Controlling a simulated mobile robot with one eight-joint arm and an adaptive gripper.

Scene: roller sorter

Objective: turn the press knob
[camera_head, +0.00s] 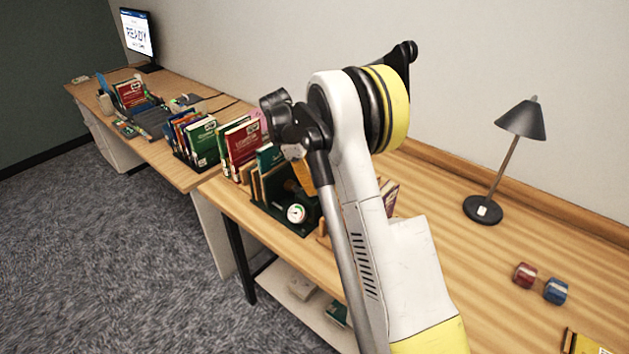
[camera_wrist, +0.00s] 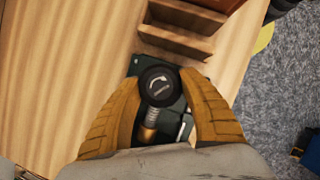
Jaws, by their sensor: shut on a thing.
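The press knob (camera_wrist: 159,86) is round and black with a white curved arrow on its face. It shows in the wrist view, with a brass and silver threaded screw (camera_wrist: 150,124) below it. My gripper (camera_wrist: 162,80) has its orange fingers on both sides of the knob and is shut on it. The dark green press (camera_head: 276,210) with a round white gauge (camera_head: 296,213) stands on the desk in the head view. There, one orange finger (camera_head: 304,178) shows just above it, and my arm hides much of the knob and fingers.
Several books (camera_head: 243,143) stand left of the press, close to my gripper. A black lamp (camera_head: 484,209) and red (camera_head: 525,274) and blue (camera_head: 556,291) rolls sit on the right of the desk. Wooden slats (camera_wrist: 180,38) lie beyond the knob.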

